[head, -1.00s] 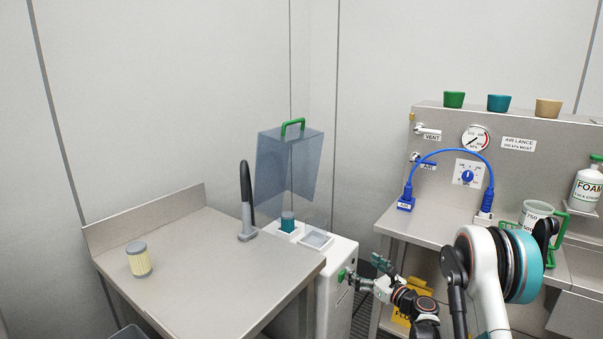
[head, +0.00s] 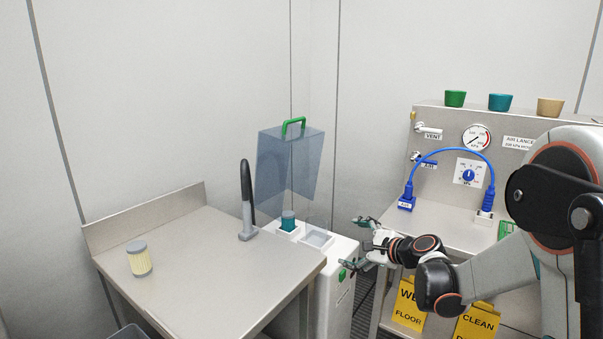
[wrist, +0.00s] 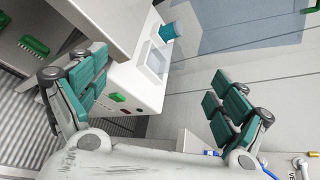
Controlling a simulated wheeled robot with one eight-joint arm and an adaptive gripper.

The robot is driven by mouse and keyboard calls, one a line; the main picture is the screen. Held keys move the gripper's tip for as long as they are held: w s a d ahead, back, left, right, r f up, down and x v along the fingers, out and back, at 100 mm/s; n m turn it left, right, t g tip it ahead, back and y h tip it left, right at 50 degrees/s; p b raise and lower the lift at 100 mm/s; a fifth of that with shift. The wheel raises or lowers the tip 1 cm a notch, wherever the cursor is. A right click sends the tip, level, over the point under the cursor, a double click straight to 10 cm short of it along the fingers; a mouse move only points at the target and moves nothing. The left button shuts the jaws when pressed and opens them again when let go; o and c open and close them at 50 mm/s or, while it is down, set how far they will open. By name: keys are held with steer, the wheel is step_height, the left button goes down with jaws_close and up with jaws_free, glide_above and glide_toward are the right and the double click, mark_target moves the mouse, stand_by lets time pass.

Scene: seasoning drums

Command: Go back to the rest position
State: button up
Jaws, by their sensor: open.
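My gripper (head: 364,242) is open and empty in the head view, held in the gap between the white machine and the right bench. Its two green-padded fingers stand wide apart in the wrist view (wrist: 158,100), with nothing between them touching the pads. My arm reaches in from the right and hides part of the right bench. The white machine (head: 338,290) stands just left of the gripper, with a teal drum (head: 288,221) in one of its top recesses. I cannot tell from these views how close the fingers are to the machine's side.
A bluish clear guard (head: 290,165) with a green handle is raised above the machine. The left table (head: 200,265) carries a cream filter drum (head: 138,259) and a black-handled tool (head: 246,200). A blue hose (head: 450,152) arches over the right bench. Yellow floor signs (head: 408,306) stand below it.

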steer(key=s+r+n+g+h, duration=0.15)
steer(key=s+r+n, duration=0.3)
steer(key=s, duration=0.55)
steer(key=s+r+n+g+h, duration=0.1)
steer(key=s+r+n+h, duration=0.15)
steer(key=s+n, duration=0.45)
steer(key=s+d+f+n+h, duration=0.1)
steer(key=s+d+n+h, duration=0.1)
steer(key=s, duration=0.9)
steer(key=s+d+f+n+g+h, duration=0.1)
steer(key=s+n, duration=0.4)
steer(key=s, duration=0.6)
steer(key=shift+s+d+f+h, duration=0.3)
steer(key=shift+d+f+h, duration=0.2)
steer(key=shift+d, duration=0.5)
